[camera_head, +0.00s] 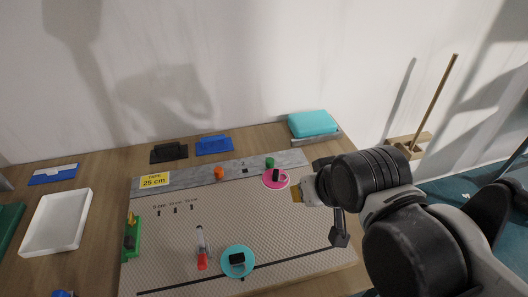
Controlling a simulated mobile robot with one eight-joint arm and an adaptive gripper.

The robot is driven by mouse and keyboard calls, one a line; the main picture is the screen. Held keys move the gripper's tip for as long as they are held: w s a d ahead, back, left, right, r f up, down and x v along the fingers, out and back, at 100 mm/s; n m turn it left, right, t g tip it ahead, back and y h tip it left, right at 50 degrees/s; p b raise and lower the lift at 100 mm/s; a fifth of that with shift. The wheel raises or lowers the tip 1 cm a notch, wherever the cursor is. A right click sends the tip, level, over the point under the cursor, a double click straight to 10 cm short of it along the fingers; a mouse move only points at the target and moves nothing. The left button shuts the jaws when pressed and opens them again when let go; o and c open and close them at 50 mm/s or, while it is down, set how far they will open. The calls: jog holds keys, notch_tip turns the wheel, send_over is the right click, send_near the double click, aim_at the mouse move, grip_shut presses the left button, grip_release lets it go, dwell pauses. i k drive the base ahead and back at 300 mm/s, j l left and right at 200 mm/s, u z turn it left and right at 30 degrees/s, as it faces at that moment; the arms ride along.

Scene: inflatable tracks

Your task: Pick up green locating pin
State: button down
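A small green pin (270,162) stands upright on the grey strip along the back of the work board, just behind a pink disc (276,179) that bears a black block. It is small in this view, and its lower end is hard to make out. My gripper (331,200) is over the right edge of the board, to the right of the green pin and apart from it. Its dark fingers look spread wide, one toward the back and one toward the front, with nothing visible between them. My wrist hides part of the gripper.
An orange pin (219,173) stands left on the same grey strip. A teal disc (237,262) with a black block and a red-tipped clear tool (201,248) lie in front. A teal case (312,123) sits behind right, and a white tray (58,222) far left.

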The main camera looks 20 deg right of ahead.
aim_at(270, 162)
jog(key=k+j+z, duration=0.1)
jog(key=j+z, duration=0.3)
jog(key=k+j+z, duration=0.1)
jog(key=z, duration=0.3)
jog(key=k+j+z, duration=0.15)
jog(key=z, duration=0.3)
jog(key=k+j+z, duration=0.2)
jog(key=z, duration=0.2)
